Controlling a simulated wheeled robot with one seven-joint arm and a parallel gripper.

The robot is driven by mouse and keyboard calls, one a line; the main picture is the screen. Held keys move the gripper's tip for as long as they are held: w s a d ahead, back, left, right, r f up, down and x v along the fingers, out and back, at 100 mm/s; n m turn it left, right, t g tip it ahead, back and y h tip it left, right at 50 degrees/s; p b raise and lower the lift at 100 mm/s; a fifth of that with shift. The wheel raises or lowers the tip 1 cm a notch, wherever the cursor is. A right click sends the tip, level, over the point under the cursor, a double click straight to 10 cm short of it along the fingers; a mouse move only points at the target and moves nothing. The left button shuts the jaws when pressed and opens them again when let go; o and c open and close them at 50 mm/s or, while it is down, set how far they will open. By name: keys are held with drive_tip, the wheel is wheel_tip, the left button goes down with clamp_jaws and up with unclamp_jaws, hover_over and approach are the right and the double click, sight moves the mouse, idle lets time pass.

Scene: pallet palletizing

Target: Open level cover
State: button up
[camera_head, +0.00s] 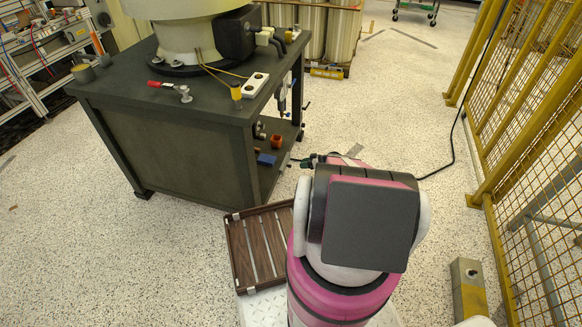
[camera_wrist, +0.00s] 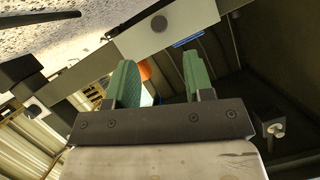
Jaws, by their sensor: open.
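I cannot make out with certainty which part is the level cover. My gripper (camera_wrist: 160,80) shows two green fingers in the wrist view, apart with nothing held between them. In the head view it is mostly hidden behind my pink and white arm; a small green part shows near the table's right side. The dark table (camera_head: 165,125) stands left of my arm. Its open lower shelf holds an orange-red cup (camera_head: 277,141) and a blue item (camera_head: 266,159). An orange thing (camera_wrist: 145,71) shows beyond the fingers in the wrist view. A pale plate with a dark round spot (camera_wrist: 178,30) lies above them.
A white block with two dark spots (camera_head: 255,85) and a red-handled tool (camera_head: 165,85) lie on the tabletop. A brown slatted tray (camera_head: 233,262) is left of my arm. Yellow mesh fencing (camera_head: 525,120) stands at right. Speckled floor between fence and table is mostly clear.

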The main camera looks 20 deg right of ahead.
drive_tip(key=x, duration=0.8)
drive_tip(key=shift+a, duration=0.1)
clamp_jaws()
